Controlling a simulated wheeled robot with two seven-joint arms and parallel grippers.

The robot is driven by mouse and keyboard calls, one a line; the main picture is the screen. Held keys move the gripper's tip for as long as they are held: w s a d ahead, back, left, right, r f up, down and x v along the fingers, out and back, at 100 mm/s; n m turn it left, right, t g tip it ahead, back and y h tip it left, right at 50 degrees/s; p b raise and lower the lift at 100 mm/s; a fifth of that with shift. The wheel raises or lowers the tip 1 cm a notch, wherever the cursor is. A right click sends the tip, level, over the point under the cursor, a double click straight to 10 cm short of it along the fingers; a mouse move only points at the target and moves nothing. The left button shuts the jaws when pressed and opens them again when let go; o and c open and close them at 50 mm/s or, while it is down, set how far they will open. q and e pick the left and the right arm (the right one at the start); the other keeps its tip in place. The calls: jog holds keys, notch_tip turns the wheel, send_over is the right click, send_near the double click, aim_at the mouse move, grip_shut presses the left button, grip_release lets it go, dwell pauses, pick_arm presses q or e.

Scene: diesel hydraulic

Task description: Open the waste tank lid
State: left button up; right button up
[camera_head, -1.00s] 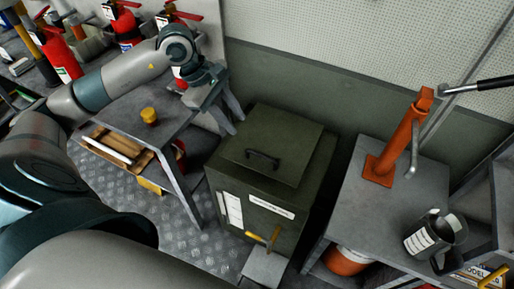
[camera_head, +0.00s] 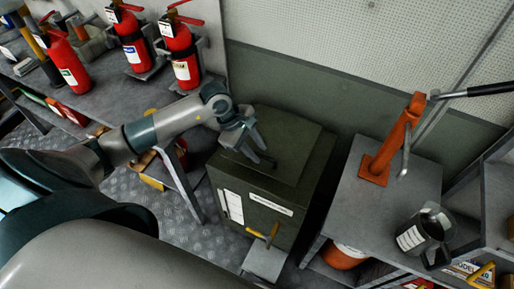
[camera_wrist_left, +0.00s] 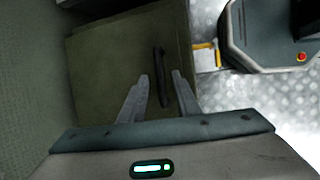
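The waste tank (camera_head: 256,215) is a dark green box standing on the floor at the middle of the head view. Its lid (camera_head: 292,135) lies flat and closed on top. The lid's black bar handle (camera_wrist_left: 160,75) shows in the left wrist view, between and just beyond the fingertips; in the head view the gripper partly hides it. My left gripper (camera_head: 262,155) is open above the lid, its two fingers (camera_wrist_left: 160,82) spread to either side of the handle's near end. I cannot tell whether they touch it. My right gripper is not in view.
A yellow-handled valve (camera_head: 268,238) sticks out at the tank's front. A grey table (camera_head: 410,185) with an orange hand pump (camera_head: 390,145) and a metal jug (camera_head: 425,235) stands to the right. Red fire extinguishers (camera_head: 180,55) stand at back left. A wall is behind the tank.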

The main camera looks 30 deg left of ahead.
pick_arm(q)
jog(key=shift+f, duration=0.2)
grip_shut()
jog(key=shift+w+r, duration=0.2)
